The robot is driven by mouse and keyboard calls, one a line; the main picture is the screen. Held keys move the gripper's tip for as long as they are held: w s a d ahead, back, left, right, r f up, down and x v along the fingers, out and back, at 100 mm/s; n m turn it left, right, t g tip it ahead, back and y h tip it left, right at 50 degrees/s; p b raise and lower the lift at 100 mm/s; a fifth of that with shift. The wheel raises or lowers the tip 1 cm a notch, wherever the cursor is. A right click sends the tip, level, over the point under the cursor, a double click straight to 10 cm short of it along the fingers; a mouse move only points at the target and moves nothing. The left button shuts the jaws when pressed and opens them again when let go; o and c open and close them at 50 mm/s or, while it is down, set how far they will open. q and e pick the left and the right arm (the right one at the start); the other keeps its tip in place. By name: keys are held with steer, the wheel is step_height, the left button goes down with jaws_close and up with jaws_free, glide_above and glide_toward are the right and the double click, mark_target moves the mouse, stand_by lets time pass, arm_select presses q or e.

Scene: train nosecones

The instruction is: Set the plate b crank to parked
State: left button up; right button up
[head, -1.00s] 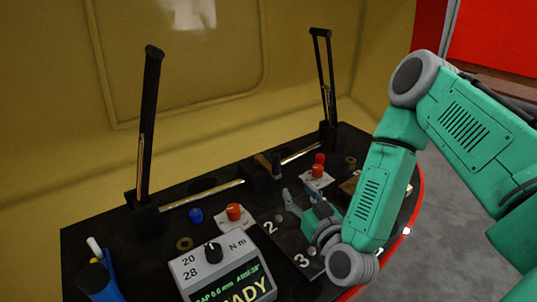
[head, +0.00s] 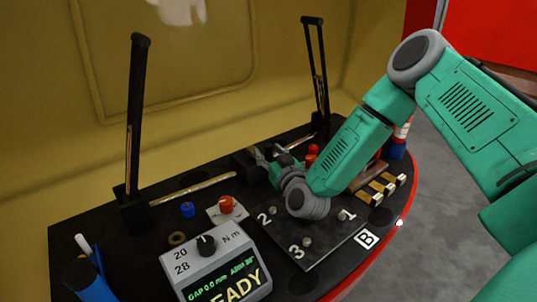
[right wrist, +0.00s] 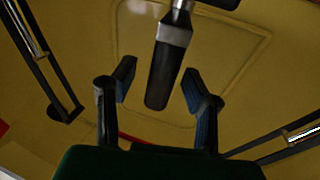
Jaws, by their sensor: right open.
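My right gripper (head: 268,163) is over the back middle of the black deck, open, its jaws pointing toward the yellow wall. In the right wrist view a black handle with a grey collar (right wrist: 165,70) lies between the two open fingers (right wrist: 160,95), with no clear contact; it looks like a crank grip. In the head view the gripper and a dark block (head: 243,162) crowd that spot, so the crank's angle cannot be told. Plate b (head: 325,243) is the dark plate labelled B, with studs marked 1, 2 and 3. My left gripper is not in view.
Two tall black upright arms (head: 136,120) (head: 318,75) stand on the deck. A grey meter (head: 205,262) reads READY in front. Red knobs (head: 226,204), a blue knob (head: 187,209) and brass-coloured blocks (head: 380,187) sit around. Blue-handled tools (head: 90,285) stand front left.

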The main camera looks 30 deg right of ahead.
steer(key=shift+w, duration=0.1)
jaws_close()
steer(key=shift+d+y, duration=0.15)
steer(key=shift+y, duration=0.15)
